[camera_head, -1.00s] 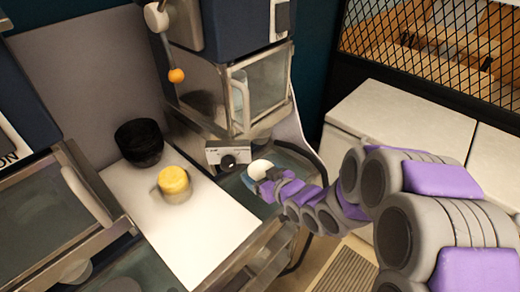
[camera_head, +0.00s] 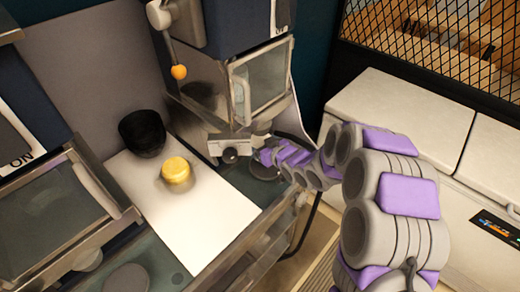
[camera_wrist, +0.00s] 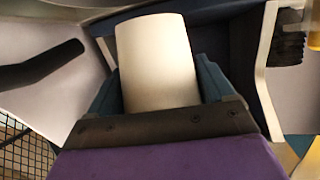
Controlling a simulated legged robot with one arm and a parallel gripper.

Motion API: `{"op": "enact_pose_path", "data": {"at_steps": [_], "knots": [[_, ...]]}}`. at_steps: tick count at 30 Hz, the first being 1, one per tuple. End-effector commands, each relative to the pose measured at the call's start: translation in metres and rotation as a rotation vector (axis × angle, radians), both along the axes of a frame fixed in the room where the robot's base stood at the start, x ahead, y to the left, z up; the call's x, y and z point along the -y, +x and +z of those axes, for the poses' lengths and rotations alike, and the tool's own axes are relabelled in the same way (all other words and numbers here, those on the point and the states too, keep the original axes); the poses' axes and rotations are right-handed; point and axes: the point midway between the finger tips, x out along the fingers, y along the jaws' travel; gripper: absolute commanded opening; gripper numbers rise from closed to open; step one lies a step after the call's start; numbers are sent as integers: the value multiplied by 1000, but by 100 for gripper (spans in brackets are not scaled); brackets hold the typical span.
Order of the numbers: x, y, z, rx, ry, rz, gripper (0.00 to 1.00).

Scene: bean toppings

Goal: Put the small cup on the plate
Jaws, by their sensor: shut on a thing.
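A cream-white small cup (camera_wrist: 157,62) stands between the dark teal fingers of my gripper (camera_wrist: 160,85) in the wrist view. My gripper is shut on it. In the head view my gripper (camera_head: 260,156) is at the front of the right-hand machine, beside its black knob. The cup is not clearly visible there, hidden by the gripper or the machine. I cannot identify a plate for certain. A dark round disc (camera_head: 265,171) lies below my gripper on the right counter, and another dark round disc (camera_head: 126,278) is on the left counter.
A white board (camera_head: 190,215) covers the middle counter. A yellow-topped cup (camera_head: 177,171) and a black bowl (camera_head: 142,133) stand at its back. The right-hand machine (camera_head: 225,90), with an orange-ball lever (camera_head: 179,72), rises above my gripper. The board's front is clear.

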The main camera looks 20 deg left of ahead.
Motion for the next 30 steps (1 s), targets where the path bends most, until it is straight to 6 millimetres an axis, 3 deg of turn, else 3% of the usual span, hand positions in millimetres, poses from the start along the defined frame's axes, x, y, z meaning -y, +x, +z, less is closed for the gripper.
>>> {"op": "enact_pose_path", "data": {"at_steps": [1,5,16,17,18,22,30], "knots": [[0,0,-12,-1,0,0,54],[0,0,-25,-1,-1,0,54],[0,0,-26,0,-1,0,54],[0,0,-26,1,-1,0,84],[0,0,-25,1,-1,0,88],[0,0,-25,1,-1,0,100],[0,0,-24,1,-1,0,100]]}}
